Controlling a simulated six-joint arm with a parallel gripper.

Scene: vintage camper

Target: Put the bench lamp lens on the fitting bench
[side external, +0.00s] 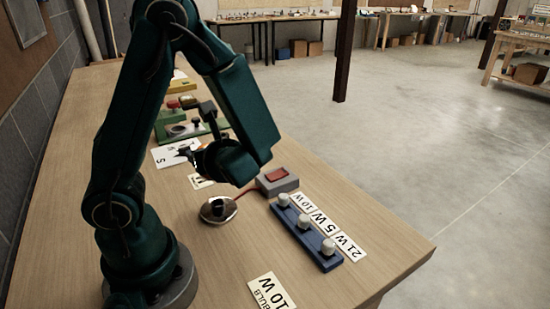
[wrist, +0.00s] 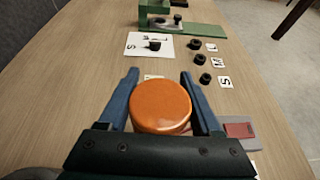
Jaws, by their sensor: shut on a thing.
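An orange round lens (wrist: 161,106) sits between the two blue fingers of my gripper (wrist: 163,98) in the wrist view. The fingers are shut on its sides and hold it over the wooden table top (wrist: 75,110). In the side view my gripper (side external: 190,154) is left of the middle, beside a white sheet, and my arm mostly hides the lens. A green fixture (side external: 205,127) stands farther back on the table; it also shows at the top of the wrist view (wrist: 192,29). I cannot tell for sure which part is the fitting bench.
A shiny round lamp (side external: 218,209) is wired to a grey box with a red switch (side external: 278,180). A blue rack (side external: 307,236) holds white knobs beside wattage cards. Several black caps (wrist: 199,59) stand beside letter cards. The table's front left is clear.

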